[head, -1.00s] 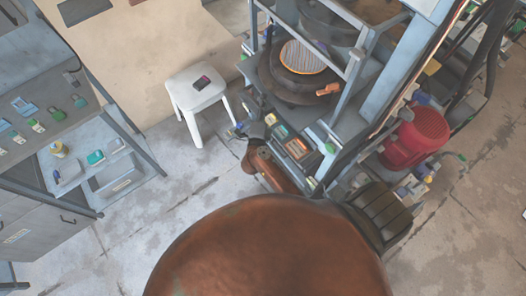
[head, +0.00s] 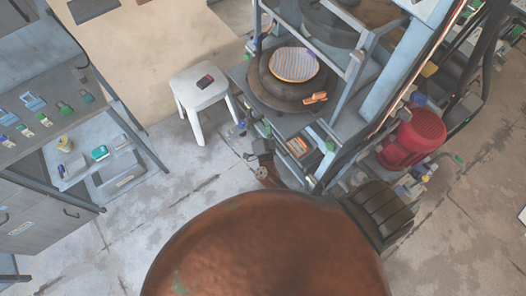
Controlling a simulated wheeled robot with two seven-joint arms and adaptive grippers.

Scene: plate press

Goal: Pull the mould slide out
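The mould slide (head: 259,105) is a grey-blue plate low in the press frame, standing partly out towards me. It carries a dark round mould (head: 262,88) with a pale orange-rimmed disc (head: 294,65) on top. An orange handle-like piece (head: 315,98) lies at the mould's right edge. My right gripper (head: 262,148) is small and dark, just below the slide's front left edge. I cannot tell whether it touches the slide or what is between its fingers. My brown arm behind it is mostly hidden by a large copper part in the foreground. My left gripper is not in view.
A white stool (head: 200,88) with a small dark item stands left of the press. A red motor (head: 420,137) is on the right. A shelf (head: 130,165) and grey cabinet are at left. Press posts (head: 349,85) flank the mould. Floor between stool and shelf is clear.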

